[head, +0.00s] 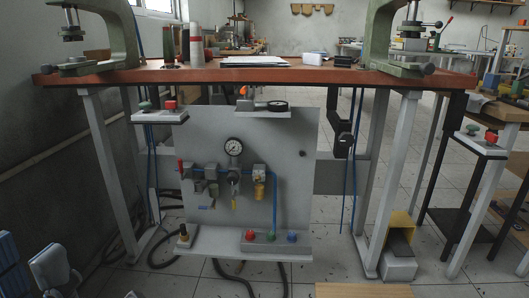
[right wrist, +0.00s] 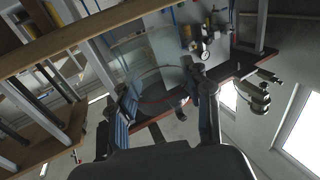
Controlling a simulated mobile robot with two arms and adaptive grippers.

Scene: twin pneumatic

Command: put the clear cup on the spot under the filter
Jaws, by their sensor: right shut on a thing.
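The clear cup (right wrist: 157,82) is see-through with a round rim. It is between the two fingers of my right gripper (right wrist: 162,108) in the right wrist view, and the gripper is shut on it. The head view shows neither this gripper nor the cup. My left gripper (head: 32,256) is at the lower left of the head view, its fingers apart with nothing between them. The row of air units on the grey panel (head: 297,190) includes one with a yellow lower part (head: 259,186) and one under a round gauge (head: 233,147). I cannot tell which unit is the filter.
The red-brown bench top (head: 270,77) lies above, with green clamps. Side stands and hoses flank the panel.

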